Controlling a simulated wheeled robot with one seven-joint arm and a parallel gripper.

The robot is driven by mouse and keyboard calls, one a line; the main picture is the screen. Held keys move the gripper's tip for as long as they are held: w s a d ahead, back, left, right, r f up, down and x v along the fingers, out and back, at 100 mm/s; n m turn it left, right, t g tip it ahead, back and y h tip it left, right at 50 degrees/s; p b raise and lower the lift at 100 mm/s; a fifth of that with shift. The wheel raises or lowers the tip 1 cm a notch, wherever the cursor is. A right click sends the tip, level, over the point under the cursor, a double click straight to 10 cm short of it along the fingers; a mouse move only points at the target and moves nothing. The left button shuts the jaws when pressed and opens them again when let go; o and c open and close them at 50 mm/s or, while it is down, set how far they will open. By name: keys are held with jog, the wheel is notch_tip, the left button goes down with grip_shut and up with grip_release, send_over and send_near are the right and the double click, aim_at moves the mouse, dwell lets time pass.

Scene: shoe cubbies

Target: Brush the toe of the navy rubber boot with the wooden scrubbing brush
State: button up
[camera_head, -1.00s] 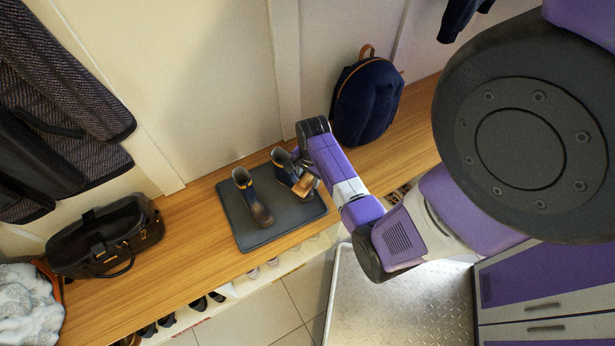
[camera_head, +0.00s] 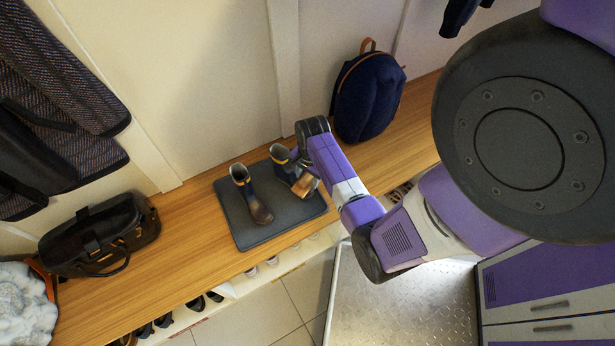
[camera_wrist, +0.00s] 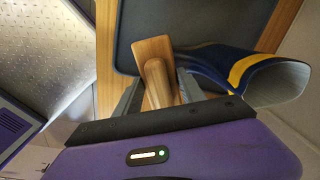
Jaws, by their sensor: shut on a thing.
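The wooden scrubbing brush (camera_head: 304,184) is at the right boot's toe end. My gripper (camera_wrist: 162,88) is shut on the brush's handle (camera_wrist: 157,80). I cannot tell whether the bristles touch the boot.
A navy backpack (camera_head: 369,98) stands on the bench (camera_head: 190,236) behind my arm. A black bag (camera_head: 98,238) and a white fluffy item (camera_head: 24,306) are at the left. Shoes sit in cubbies below. The bench between bag and mat is clear.

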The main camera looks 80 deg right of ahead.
jog(key=shift+w+f+b, duration=0.1)
jog(key=shift+f+b, duration=0.45)
jog(key=shift+f, duration=0.3)
jog(key=shift+d, duration=0.1)
